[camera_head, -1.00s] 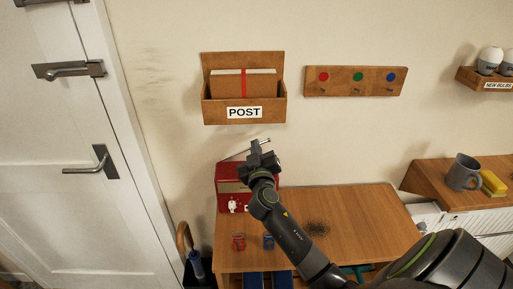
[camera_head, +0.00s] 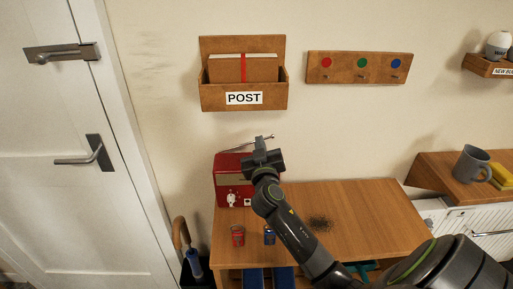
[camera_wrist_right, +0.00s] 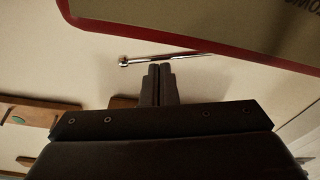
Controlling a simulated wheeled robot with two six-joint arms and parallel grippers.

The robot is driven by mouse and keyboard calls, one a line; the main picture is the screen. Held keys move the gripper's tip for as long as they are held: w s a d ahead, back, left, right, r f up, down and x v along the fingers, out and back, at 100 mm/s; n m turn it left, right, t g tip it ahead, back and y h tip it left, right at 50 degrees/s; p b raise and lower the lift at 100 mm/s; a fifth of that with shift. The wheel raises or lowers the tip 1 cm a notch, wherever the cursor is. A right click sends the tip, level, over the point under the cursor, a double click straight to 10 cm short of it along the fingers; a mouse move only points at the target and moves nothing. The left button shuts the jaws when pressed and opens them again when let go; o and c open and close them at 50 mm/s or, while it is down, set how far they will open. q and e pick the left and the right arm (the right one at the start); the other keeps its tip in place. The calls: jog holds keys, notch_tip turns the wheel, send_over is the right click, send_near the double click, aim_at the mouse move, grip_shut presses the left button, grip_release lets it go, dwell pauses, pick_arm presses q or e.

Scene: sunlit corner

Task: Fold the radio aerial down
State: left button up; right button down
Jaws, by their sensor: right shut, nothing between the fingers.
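The red radio (camera_head: 231,186) stands at the left back of the wooden table, partly hidden by my right arm. Its thin metal aerial (camera_head: 236,147) slants up to the right above it, and its end shows just right of my gripper. My right gripper (camera_head: 261,143) is shut and empty, in front of the aerial in the head view. In the right wrist view, the shut fingers (camera_wrist_right: 157,68) end close beside the aerial (camera_wrist_right: 185,56), near its ball tip; I cannot tell whether they touch. The red radio edge (camera_wrist_right: 190,44) crosses the top. My left gripper is not in view.
A wooden post box (camera_head: 211,97) hangs on the wall above the radio, with a hook rack (camera_head: 316,68) to its right. Red (camera_head: 238,236) and blue (camera_head: 269,236) small items stand at the table's front. The table's (camera_head: 375,215) right part is clear.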

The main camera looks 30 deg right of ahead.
jog(key=shift+s+d+f+m+b, duration=0.15)
jog(key=shift+f+m+b, duration=0.5)
jog(key=shift+b, duration=0.6)
jog(key=shift+s+d+f+m+b, duration=0.15)
jog(key=shift+f+m+b, duration=0.45)
jog(key=shift+b, duration=0.65)
jog(key=shift+w, duration=0.1)
jog(key=shift+r, duration=0.1)
